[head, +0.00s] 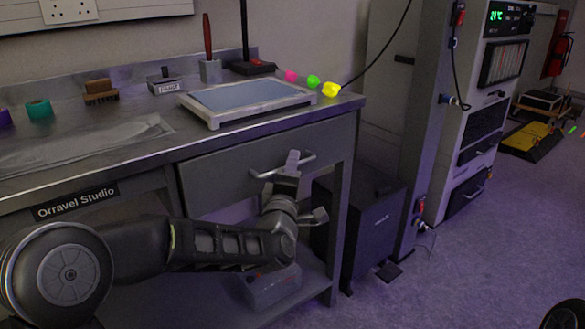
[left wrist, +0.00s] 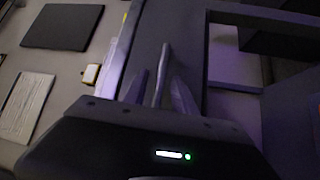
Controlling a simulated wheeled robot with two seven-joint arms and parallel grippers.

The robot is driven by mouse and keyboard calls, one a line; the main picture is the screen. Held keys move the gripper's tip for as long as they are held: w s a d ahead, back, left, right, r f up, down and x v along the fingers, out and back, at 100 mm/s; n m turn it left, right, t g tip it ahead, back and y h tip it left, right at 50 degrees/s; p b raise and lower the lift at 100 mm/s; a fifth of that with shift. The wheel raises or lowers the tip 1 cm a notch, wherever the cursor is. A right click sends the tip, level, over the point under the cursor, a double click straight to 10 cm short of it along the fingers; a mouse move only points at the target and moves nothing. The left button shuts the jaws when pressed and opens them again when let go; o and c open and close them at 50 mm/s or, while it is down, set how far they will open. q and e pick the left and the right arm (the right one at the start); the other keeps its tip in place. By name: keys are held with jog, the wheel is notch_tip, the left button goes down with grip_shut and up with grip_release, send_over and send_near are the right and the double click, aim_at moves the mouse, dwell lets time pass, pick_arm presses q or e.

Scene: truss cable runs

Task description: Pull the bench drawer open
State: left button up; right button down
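The bench drawer (head: 225,176) is a grey front panel under the right part of the bench top, and it looks flush with the bench. Its pale bar handle (head: 308,157) sits near the panel's upper middle. My left gripper (head: 291,170) is at the handle and covers part of it. In the left wrist view, a thin bar that looks like the handle (left wrist: 161,75) runs between the two fingers of my left gripper (left wrist: 158,88), with gaps showing beside it. The fingers look open around it. Whether they touch it is hard to tell. My right gripper is not in view.
A dark cabinet (head: 372,225) stands right of the bench. A grey box (head: 272,288) is on the lower shelf.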

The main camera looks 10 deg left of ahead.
pick_arm(q)
jog(key=shift+w, duration=0.25)
grip_shut()
dwell(1.4)
